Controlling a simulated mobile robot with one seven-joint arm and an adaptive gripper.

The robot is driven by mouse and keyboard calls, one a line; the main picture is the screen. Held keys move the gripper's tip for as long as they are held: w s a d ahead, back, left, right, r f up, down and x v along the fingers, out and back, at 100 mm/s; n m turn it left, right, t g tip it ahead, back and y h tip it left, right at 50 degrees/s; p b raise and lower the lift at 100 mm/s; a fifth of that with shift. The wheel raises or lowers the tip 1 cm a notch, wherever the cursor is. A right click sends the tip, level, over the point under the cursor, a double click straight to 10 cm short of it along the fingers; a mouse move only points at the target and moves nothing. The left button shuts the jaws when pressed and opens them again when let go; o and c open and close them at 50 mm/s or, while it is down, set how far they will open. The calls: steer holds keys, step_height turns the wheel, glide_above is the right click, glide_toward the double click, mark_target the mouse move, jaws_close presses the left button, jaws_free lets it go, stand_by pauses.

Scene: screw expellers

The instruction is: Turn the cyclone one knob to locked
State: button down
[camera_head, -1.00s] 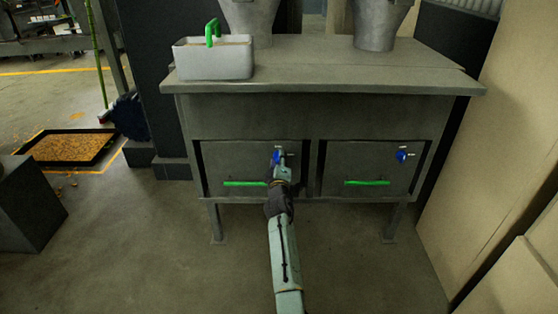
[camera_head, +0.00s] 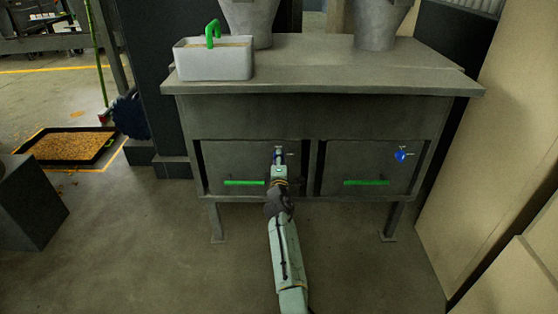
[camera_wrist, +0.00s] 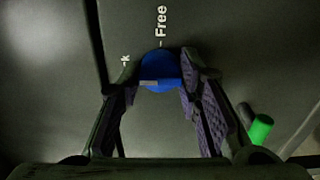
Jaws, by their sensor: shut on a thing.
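The blue round knob (camera_wrist: 160,68) sits on the left grey door (camera_head: 228,160) of the cabinet. My gripper (camera_head: 279,156) reaches the knob from the front and hides most of it in the head view. In the wrist view my gripper's two fingers (camera_wrist: 165,77) are on either side of the knob, shut on it. A pale mark shows on the knob's lower part. The white label "Free" (camera_wrist: 161,26) is just above the knob. Another label (camera_wrist: 125,61), mostly cut off with a "k" readable, is to its left.
A second blue knob (camera_head: 401,156) is on the right door. Green handles (camera_head: 367,183) cross both doors; one (camera_wrist: 261,129) shows near my right finger. A white bin (camera_head: 213,62) with a green handle stands on the cabinet top (camera_head: 330,65). Tan panels (camera_head: 490,150) stand to the right.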

steer(key=c, duration=1.2)
jaws_free()
steer(key=shift+o, duration=0.2)
steer(key=shift+s, duration=0.1)
steer(key=s, duration=0.7)
steer(key=shift+s, duration=0.15)
